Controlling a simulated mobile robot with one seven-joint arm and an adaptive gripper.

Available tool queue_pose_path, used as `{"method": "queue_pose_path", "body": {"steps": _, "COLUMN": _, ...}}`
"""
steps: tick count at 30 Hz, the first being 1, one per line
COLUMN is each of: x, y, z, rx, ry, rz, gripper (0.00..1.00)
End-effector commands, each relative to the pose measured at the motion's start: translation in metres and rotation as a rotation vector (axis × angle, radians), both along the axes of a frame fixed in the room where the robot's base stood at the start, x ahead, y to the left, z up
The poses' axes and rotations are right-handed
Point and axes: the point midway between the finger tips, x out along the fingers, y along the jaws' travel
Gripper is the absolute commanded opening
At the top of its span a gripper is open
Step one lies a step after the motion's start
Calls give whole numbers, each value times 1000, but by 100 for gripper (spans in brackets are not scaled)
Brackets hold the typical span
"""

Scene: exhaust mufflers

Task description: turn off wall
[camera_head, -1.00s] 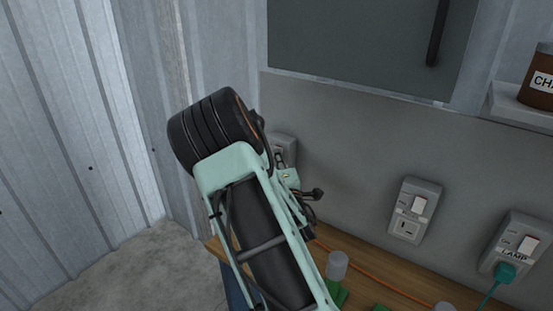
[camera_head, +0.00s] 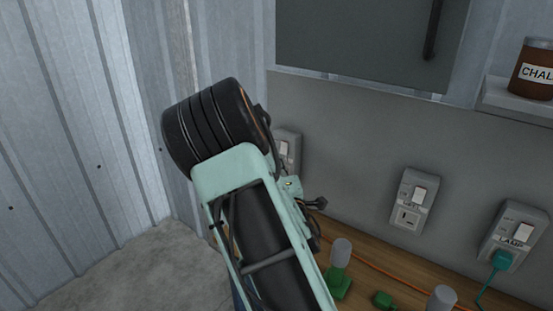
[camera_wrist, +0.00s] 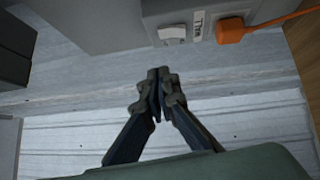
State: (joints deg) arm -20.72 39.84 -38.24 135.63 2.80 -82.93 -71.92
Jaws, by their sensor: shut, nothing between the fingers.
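Three grey switch-and-socket boxes are on the wall in the head view. The left box (camera_head: 292,140) is partly hidden by my arm. The middle box (camera_head: 402,215) has a white switch (camera_head: 419,195) and an empty socket. The right box (camera_head: 492,254) is labelled LAMP and holds a teal plug (camera_head: 502,260). My gripper (camera_wrist: 159,76) is shut and empty, apart from this box, below the switch in the picture.
A wooden bench (camera_head: 400,268) runs below the boxes, with green-based items (camera_head: 338,285) and an orange cord on it. A grey cabinet (camera_head: 360,40) hangs above. A shelf (camera_head: 510,98) with a chalk jar (camera_head: 533,70) is at right. Corrugated wall (camera_head: 60,150) stands at left.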

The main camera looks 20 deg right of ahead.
Motion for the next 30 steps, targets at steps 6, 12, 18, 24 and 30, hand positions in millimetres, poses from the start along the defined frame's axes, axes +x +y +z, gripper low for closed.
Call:
{"method": "queue_pose_path", "body": {"steps": 6, "x": -33, "y": 7, "z": 3, "rx": -1, "ry": 0, "rz": 0, "gripper": 0}}
{"method": "queue_pose_path", "body": {"steps": 12, "x": -45, "y": 9, "z": 4, "rx": -1, "ry": 0, "rz": 1, "gripper": 0}}
{"method": "queue_pose_path", "body": {"steps": 18, "x": -45, "y": 10, "z": 4, "rx": -1, "ry": 0, "rz": 1, "gripper": 0}}
{"method": "queue_pose_path", "body": {"steps": 24, "x": -45, "y": 9, "z": 4, "rx": -1, "ry": 0, "rz": 1, "gripper": 0}}
{"method": "queue_pose_path", "body": {"steps": 30, "x": -34, "y": 18, "z": 15, "rx": 49, "ry": -26, "rz": 20, "gripper": 0}}
